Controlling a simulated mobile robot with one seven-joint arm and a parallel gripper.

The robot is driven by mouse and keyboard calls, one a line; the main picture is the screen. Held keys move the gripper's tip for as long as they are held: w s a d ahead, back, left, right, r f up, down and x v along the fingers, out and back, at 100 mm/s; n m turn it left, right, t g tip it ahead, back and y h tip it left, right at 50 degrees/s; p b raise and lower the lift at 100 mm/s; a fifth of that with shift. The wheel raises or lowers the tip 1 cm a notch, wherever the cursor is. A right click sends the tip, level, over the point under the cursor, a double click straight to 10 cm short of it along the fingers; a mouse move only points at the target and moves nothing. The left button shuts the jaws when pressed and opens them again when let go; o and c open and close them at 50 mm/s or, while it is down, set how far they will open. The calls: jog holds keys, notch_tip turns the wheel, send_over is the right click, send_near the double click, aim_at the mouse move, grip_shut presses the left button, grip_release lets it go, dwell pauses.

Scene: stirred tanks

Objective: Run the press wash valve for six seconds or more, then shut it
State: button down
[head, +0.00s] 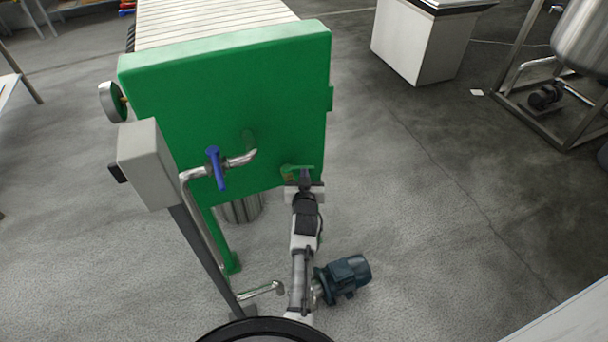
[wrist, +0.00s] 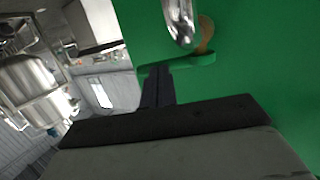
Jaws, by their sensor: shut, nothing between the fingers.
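The green end plate of the press (head: 230,110) stands in front of me. A valve with a green lever (head: 303,167) and a brass-coloured body sits near its lower right corner; the lever (wrist: 185,64) lies roughly across the wrist view, beside a shiny pipe end (wrist: 180,22). A second valve with a blue lever (head: 215,168) sits on the steel pipe to the left, its lever across the pipe. No label tells which is the wash valve. My gripper (head: 304,174) is shut and empty, its fingertips (wrist: 157,70) at the green lever; whether they touch cannot be told.
A grey box on a post (head: 150,165) and a pressure gauge (head: 112,102) stand left of the plate. A blue-grey motor (head: 343,277) is on the floor beside my arm. A steel bucket (head: 242,209) is under the plate.

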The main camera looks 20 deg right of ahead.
jog(key=shift+d, duration=0.1)
jog(key=w+d+b, duration=0.1)
jog(key=w+b, duration=0.1)
jog(key=b, duration=0.1)
jog(key=shift+d+r, duration=0.1)
jog(key=shift+d, duration=0.25)
jog(key=shift+s, duration=0.1)
